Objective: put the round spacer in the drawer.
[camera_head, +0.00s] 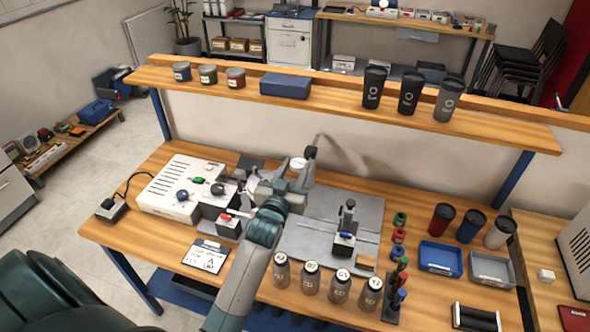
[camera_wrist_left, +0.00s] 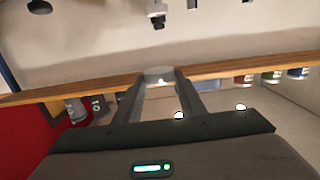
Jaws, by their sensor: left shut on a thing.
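A pale round piece, which looks like the round spacer (camera_head: 298,163), sits between the fingertips of my left gripper (camera_head: 297,167). The gripper is shut on it, raised above the back of the workbench. In the left wrist view the piece (camera_wrist_left: 158,74) shows as a short light disc pinched between the two dark fingers of the left gripper (camera_wrist_left: 160,80). No open drawer shows. A white cabinet with closed drawer fronts (camera_head: 289,45) stands far back, and I cannot tell if it holds the task's drawer. My right gripper is out of view.
A white control box (camera_head: 180,188) stands left of my arm and a grey plate (camera_head: 325,245) with a small post fixture right of it. Grey bottles (camera_head: 310,278) stand in front. A raised shelf (camera_head: 330,100) with cans and tumblers runs behind. Blue tray (camera_head: 440,259) at right.

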